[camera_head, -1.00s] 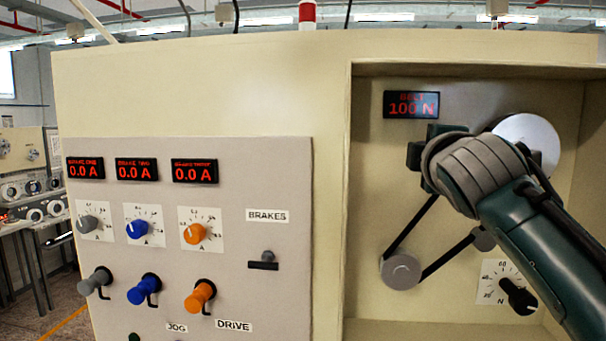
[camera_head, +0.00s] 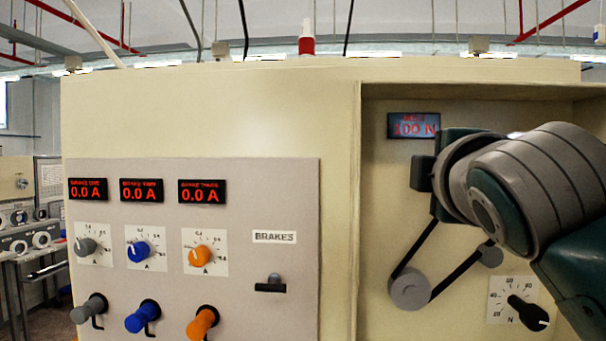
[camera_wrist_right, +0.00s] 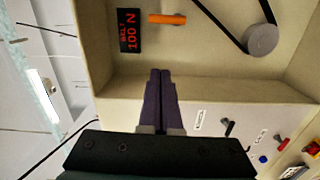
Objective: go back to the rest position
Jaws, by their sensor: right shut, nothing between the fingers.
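My right arm reaches into the right side of the head view, in front of the machine's open recess (camera_head: 375,260). Its gripper is largely hidden there behind my wrist. In the right wrist view my right gripper (camera_wrist_right: 160,72) has its two dark fingers together, with nothing between them. The fingertips point toward the recess edge and appear clear of the display and belt. My left gripper is in neither view.
The recess holds a belt display (camera_head: 413,125) reading 100 N, a lower pulley (camera_head: 409,289), a belt and a black knob (camera_head: 527,312). An orange rod (camera_wrist_right: 167,19) projects beside the display. Left are brake knobs (camera_head: 138,251) and coloured handles (camera_head: 141,317).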

